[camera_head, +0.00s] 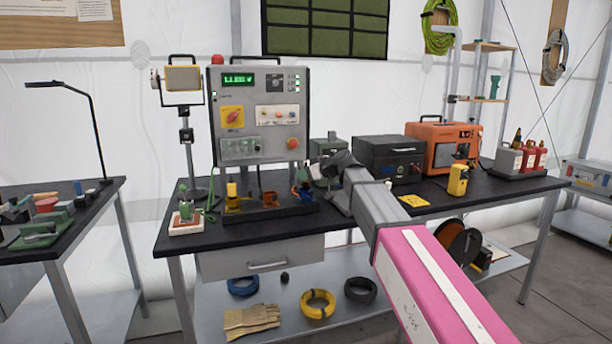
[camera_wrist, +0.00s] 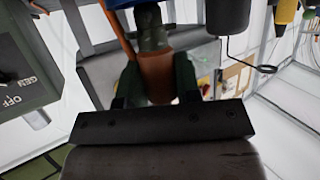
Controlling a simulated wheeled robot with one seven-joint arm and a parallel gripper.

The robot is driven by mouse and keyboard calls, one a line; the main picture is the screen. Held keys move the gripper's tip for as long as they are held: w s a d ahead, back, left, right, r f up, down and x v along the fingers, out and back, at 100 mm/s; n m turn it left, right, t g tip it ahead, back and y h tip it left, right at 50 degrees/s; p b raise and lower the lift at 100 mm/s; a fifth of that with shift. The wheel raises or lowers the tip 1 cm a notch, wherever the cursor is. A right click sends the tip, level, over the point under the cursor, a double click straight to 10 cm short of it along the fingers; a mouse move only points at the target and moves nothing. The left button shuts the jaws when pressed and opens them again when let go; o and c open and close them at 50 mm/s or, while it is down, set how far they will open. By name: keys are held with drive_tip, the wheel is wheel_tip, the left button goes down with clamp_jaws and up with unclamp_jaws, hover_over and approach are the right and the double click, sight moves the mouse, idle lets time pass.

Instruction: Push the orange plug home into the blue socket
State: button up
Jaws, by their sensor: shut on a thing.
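The orange plug (camera_wrist: 156,74) is between the two dark green fingers of my gripper (camera_wrist: 157,82) in the wrist view, with a grey-green part beyond it. My gripper is shut on it. A strip of blue (camera_wrist: 119,4), probably the blue socket, shows at the top edge of the wrist view, close to the plug's far end. In the camera_head view the blue socket (camera_head: 304,189) is small, at the right end of a dark rack on the table, with my gripper right at it. The plug is not clear there, and I cannot tell how deep it sits.
The dark rack (camera_head: 262,214) also holds a yellow socket (camera_head: 232,204) and an orange socket (camera_head: 269,199). A grey control panel (camera_head: 260,112) stands behind. A black case (camera_head: 388,158) and an orange unit (camera_head: 444,139) are to the right. The table front (camera_head: 245,242) is mostly clear.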

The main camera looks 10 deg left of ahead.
drive_tip(key=shift+f, duration=1.3)
drive_tip(key=o, duration=1)
drive_tip(key=v, duration=1)
drive_tip(key=shift+s+d+r, duration=0.1)
drive_tip(key=shift+s+d, duration=0.1)
drive_tip(key=shift+d, duration=0.1)
